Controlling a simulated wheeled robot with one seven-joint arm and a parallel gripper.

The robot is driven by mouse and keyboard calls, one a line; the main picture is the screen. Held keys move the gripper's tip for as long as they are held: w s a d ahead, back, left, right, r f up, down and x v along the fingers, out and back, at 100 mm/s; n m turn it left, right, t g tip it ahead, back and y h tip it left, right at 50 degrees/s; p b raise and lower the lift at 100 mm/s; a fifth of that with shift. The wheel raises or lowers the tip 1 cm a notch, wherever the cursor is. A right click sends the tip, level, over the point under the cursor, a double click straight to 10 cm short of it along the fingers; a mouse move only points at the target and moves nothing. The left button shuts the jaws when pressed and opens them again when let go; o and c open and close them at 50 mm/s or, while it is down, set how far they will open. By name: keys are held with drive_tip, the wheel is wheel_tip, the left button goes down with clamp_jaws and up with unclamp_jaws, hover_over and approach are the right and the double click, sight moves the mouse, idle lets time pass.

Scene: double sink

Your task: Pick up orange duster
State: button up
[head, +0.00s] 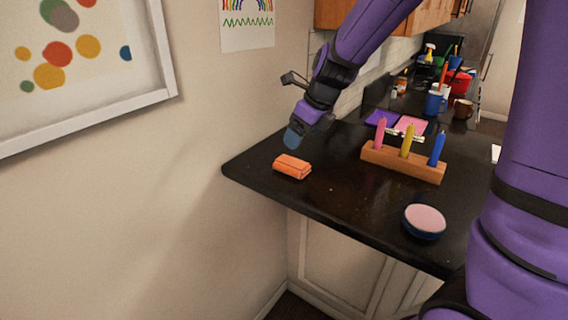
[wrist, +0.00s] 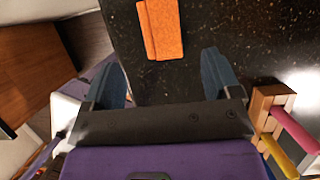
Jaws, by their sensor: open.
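The orange duster (head: 291,167) lies flat on the dark countertop, near its left corner in the head view. It looks like a small orange block with a lengthwise line along it. In the wrist view the duster (wrist: 161,30) is at the top, beyond the fingertips and roughly between their lines. My gripper (head: 294,137) is above the counter, just over and behind the duster, and apart from it. In the wrist view my gripper (wrist: 161,72) has its two blue fingers spread wide with nothing between them.
A wooden holder (head: 403,163) with pink, yellow and blue upright pieces stands right of the duster. A round pink-topped bowl (head: 424,221) sits near the front edge. Mugs (head: 435,104) and other items crowd the back. Counter around the duster is clear; a wall (head: 200,200) is left.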

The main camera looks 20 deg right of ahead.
sight(292, 162)
drive_tip(key=x, duration=0.4)
drive_tip(key=shift+f, duration=0.15)
drive_tip(key=shift+s+d+x, duration=0.1)
drive_tip(key=shift+d+x, duration=0.1)
drive_tip(key=shift+x, duration=1.1)
drive_tip(key=shift+s+d+x, duration=0.15)
drive_tip(key=shift+d+x, duration=0.05)
drive_tip(key=shift+x, duration=1.15)
drive_tip(key=shift+f, duration=0.3)
drive_tip(key=c, duration=1)
